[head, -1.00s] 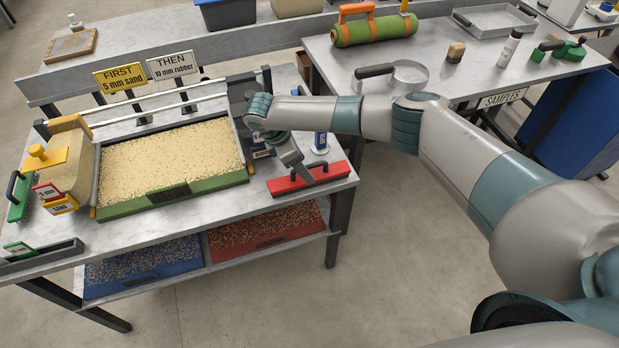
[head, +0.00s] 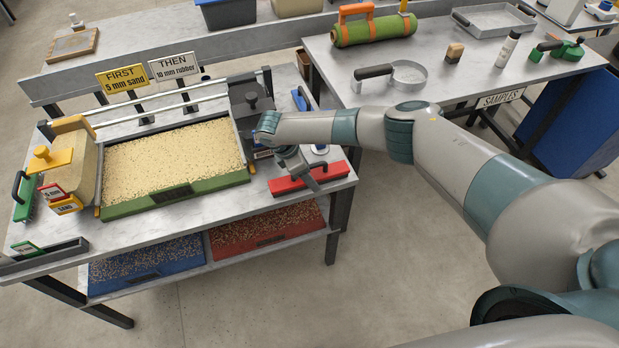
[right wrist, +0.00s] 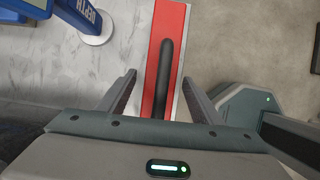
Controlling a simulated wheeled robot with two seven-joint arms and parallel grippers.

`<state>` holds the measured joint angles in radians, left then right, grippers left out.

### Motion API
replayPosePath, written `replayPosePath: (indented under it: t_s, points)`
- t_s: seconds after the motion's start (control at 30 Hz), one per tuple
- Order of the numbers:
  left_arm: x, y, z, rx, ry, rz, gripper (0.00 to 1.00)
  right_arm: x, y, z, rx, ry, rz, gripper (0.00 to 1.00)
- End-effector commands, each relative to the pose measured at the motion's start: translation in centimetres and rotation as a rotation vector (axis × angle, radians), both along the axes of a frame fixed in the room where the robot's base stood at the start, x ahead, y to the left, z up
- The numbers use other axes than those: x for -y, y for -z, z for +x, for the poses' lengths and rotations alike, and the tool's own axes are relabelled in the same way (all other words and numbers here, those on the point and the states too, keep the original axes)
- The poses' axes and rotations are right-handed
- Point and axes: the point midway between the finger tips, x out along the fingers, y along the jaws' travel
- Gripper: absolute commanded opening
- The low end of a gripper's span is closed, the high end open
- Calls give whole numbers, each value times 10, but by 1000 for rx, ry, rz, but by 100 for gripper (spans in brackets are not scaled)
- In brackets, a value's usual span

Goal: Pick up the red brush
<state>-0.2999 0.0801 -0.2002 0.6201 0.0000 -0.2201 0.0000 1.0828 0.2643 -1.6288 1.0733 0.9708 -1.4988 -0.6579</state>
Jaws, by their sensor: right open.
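The red brush (head: 285,186) lies at the right front corner of the grey table, a long red block with a dark handle on top. My right gripper (head: 307,175) is over its middle and partly covers it. In the right wrist view, the red brush (right wrist: 177,28) runs up the picture with its dark handle (right wrist: 164,75) between my open fingers (right wrist: 159,80). The fingers stand apart on either side of the handle; I cannot tell how far above the brush they are. My left gripper is not in view.
A tray of pale granules (head: 170,160) with a green front edge lies left of the brush. A blue-and-white item marked DEPTH (right wrist: 88,20) stands close beside the brush. A second table (head: 440,80) stands at the upper right.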

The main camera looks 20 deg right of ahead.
Motion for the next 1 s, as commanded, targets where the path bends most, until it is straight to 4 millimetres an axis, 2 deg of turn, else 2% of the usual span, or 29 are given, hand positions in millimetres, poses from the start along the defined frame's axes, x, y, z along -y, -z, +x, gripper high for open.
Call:
replayPosePath:
  t_s: [0.03, 0.2, 0.67, 0.87, 1.0]
  points:
    - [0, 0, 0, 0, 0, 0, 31, 0, 0, 0, 0, 0, 0, 55]
    - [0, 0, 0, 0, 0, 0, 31, 0, 0, 0, 0, 0, 0, 15]
    - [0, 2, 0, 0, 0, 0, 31, 0, -5, 1, 0, 0, 0, 15]
    - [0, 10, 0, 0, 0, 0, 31, 0, -22, 1, 3, -1, 1, 15]
    - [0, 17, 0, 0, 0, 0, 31, 1, -42, -2, 1, -3, 1, 15]
